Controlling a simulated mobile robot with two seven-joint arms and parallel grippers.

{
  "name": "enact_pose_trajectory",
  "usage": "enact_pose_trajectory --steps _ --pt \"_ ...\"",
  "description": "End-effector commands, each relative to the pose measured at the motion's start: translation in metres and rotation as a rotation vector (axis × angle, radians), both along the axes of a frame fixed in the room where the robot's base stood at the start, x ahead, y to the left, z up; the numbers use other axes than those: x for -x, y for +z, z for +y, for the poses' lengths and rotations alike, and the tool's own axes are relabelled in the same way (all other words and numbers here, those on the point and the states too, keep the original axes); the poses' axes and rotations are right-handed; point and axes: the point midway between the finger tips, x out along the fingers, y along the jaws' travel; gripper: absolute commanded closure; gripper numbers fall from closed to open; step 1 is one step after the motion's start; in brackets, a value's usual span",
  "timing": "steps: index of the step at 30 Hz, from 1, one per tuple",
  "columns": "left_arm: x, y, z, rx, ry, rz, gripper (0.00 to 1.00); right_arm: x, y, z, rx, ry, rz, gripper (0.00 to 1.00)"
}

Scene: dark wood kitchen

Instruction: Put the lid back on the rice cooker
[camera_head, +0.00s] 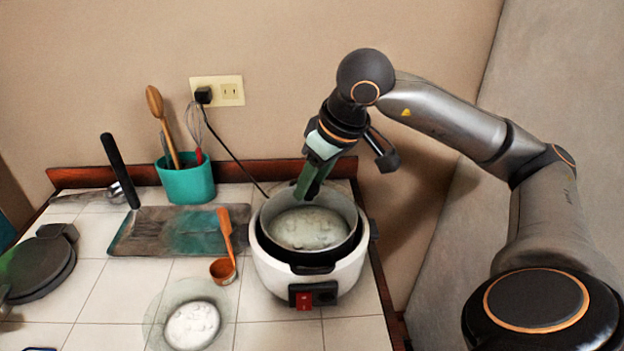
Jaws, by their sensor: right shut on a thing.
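The rice cooker (357,272), white with a red switch on its front, stands near the counter's right end. A dark-rimmed pot (268,253) with a grey inner wall sits in it, and a pale, bumpy round surface (310,229) shows inside. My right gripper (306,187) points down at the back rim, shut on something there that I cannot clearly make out. A clear round glass piece (152,328) with a pale, bumpy middle lies on the counter at front left of the cooker. I cannot tell whether it is the lid or a dish. My left gripper is out of view.
An orange scoop (223,270) lies just left of the cooker. Behind it are a dark board (150,238), a black-handled tool (117,168) and a teal utensil holder (188,184). A dark round item (40,266) lies far left. The cord runs to a wall outlet (230,91).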

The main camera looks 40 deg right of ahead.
Motion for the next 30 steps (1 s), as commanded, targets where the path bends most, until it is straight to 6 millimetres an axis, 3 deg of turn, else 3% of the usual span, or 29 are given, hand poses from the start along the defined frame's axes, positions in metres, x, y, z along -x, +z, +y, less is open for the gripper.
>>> enact_pose_trajectory --steps 3,4,11,22,26,30 --pt "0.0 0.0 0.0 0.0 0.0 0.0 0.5 0.0 0.0 0.0 0.0 0.0 -0.003 1.0" --pt "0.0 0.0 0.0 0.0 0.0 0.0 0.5 0.0 -0.001 0.0 0.0 0.0 0.0 0.52" --pt "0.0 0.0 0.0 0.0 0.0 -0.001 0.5 0.0 -0.001 0.0 0.0 0.0 0.0 0.26" --pt "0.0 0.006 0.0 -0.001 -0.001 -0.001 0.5 0.0 0.007 0.0 0.0 0.0 -0.001 0.25" --pt "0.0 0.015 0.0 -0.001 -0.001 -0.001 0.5 0.002 0.021 0.0 0.0 0.0 -0.004 0.25" --pt "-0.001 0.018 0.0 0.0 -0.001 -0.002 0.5 0.015 0.052 -0.001 0.0 0.001 -0.009 0.25"
